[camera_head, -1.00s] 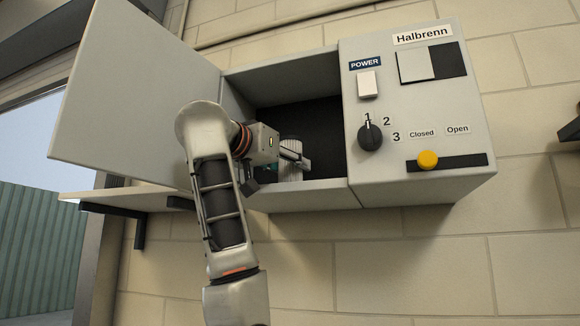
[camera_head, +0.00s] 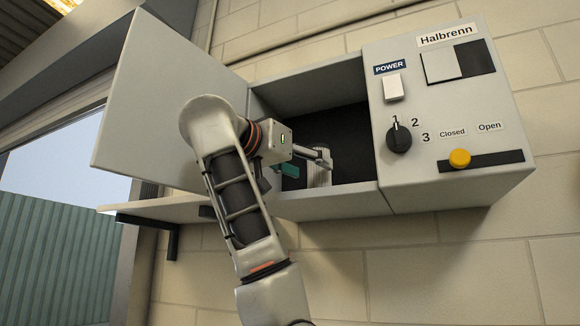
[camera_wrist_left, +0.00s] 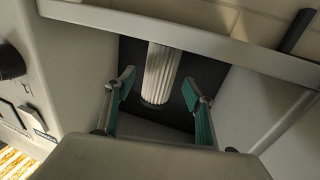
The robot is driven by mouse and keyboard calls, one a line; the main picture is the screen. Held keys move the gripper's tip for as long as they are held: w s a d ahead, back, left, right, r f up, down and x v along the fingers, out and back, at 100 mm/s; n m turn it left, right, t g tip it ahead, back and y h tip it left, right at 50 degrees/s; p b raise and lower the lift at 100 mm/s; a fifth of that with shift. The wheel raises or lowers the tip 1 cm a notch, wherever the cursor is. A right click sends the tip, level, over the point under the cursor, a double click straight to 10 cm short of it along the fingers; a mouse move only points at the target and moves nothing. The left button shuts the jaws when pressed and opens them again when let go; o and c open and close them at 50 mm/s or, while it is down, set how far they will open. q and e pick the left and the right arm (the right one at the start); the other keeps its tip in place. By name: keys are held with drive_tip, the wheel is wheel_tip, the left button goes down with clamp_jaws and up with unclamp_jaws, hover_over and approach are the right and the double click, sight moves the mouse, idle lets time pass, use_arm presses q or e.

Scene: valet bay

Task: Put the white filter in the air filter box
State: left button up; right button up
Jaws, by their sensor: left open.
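The white ribbed filter (camera_head: 320,170) stands upright inside the open left compartment of the grey air filter box (camera_head: 335,203), near its left side. The wrist view shows the filter (camera_wrist_left: 160,72) against the dark interior, one end hidden behind the box's edge (camera_wrist_left: 200,43). My left gripper (camera_head: 308,165) reaches in at the compartment's front left and partly covers the filter. In the wrist view its two teal-padded fingers (camera_wrist_left: 158,90) are spread, with a gap on each side of the filter. My right gripper is not in view.
The box door (camera_head: 165,95) stands open to the left, behind my left arm. The control panel (camera_head: 450,120) to the right has a switch, a dial and a yellow slider knob (camera_head: 460,158) at Closed. A shelf (camera_head: 175,210) juts out below the door.

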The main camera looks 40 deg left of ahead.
use_arm(q)
drive_tip(key=s+b, duration=0.1)
drive_tip(key=s, duration=0.6)
drive_tip(key=shift+b, duration=0.4)
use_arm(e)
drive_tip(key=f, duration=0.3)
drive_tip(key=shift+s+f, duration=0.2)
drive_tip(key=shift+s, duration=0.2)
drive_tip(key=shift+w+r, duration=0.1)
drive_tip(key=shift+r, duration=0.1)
use_arm(q)
drive_tip(key=shift+s, duration=0.1)
